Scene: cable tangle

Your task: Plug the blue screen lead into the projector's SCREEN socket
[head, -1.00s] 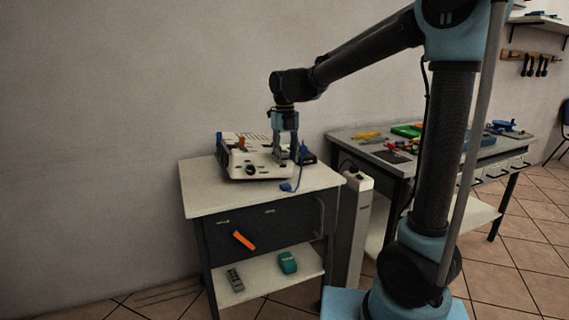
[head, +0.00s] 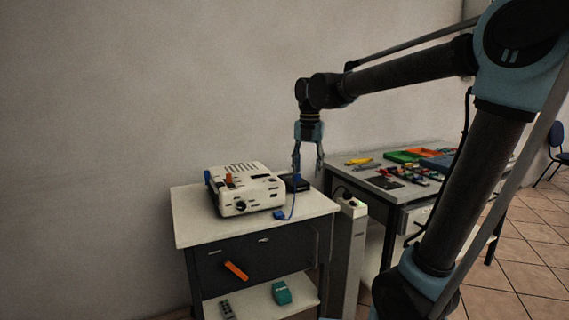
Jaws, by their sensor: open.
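The white projector (head: 245,193) sits on top of the grey cabinet, with dark sockets on its front side. A blue lead (head: 292,203) comes down from beside a black box (head: 301,185) at the projector's right. Its blue plug end (head: 280,215) lies on the cabinet top near the projector's front right corner. My gripper (head: 308,170) is open and points down above the black box, right of the projector. Its left finger overlaps the upper part of the lead in the picture, and I cannot tell if they touch. The SCREEN label is too small to read.
An orange piece (head: 228,180) is on the projector and a blue piece (head: 207,177) at its left side. The cabinet top (head: 195,232) is clear in front. A white power column (head: 349,225) and a workbench (head: 345,157) with trays and tools stand to the right.

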